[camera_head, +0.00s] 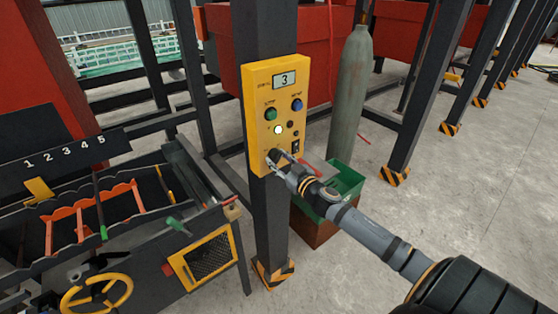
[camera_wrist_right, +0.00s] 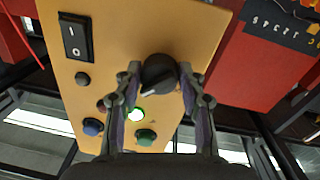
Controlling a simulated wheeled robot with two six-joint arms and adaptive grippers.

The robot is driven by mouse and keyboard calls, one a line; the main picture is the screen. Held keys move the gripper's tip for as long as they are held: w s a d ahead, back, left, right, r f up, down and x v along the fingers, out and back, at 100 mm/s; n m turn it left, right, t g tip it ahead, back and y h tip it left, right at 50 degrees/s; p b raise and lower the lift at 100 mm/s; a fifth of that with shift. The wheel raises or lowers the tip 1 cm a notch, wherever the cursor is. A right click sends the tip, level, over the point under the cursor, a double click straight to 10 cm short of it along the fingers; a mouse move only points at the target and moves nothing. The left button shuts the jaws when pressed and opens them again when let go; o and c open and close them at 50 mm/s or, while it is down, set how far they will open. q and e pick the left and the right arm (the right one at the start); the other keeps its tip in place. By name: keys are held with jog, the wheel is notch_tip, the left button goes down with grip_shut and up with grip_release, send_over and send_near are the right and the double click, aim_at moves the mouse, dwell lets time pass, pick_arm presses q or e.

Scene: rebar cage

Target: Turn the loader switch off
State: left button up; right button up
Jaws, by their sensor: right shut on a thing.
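The yellow control panel (camera_head: 280,84) is fixed to a dark post. In the right wrist view, the panel (camera_wrist_right: 120,45) appears turned upside down. A black rotary knob (camera_wrist_right: 158,76) sits on it, with a white mark pointing toward the picture's lower left. My right gripper (camera_wrist_right: 158,80) is shut on this knob, one finger on each side; in the head view the right gripper (camera_head: 274,158) hides most of it. A black rocker switch (camera_wrist_right: 75,38) marked I and O is beside the knob, also visible in the head view (camera_head: 295,147). My left gripper is not in view.
The panel has a lit light (camera_head: 278,129), a green button (camera_head: 270,114), a blue button (camera_head: 297,105) and a display (camera_head: 285,80) reading 3. A gas cylinder (camera_head: 351,95) and green crate (camera_head: 346,180) stand right of the post. A machine with a yellow handwheel (camera_head: 97,293) stands left.

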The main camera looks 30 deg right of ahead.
jog(key=shift+f+n, duration=0.1)
jog(key=shift+n, duration=0.2)
jog(key=n+b, duration=0.1)
jog(key=n, duration=0.2)
jog(key=shift+b, duration=0.4)
jog(key=n+b, duration=0.1)
jog(key=n, duration=0.4)
jog(key=shift+d+n+t+b, duration=0.15)
jog(key=shift+n+t+b, duration=0.15)
jog(key=shift+b, duration=0.1)
jog(key=n+b, duration=0.1)
jog(key=n, duration=0.3)
jog(key=shift+n+y, duration=0.3)
jog(key=n, duration=0.4)
jog(key=shift+d, duration=0.1)
jog(key=shift+n+y, duration=0.3)
jog(key=shift+n, duration=0.2)
jog(key=o, duration=1.2)
jog(key=shift+r, duration=0.2)
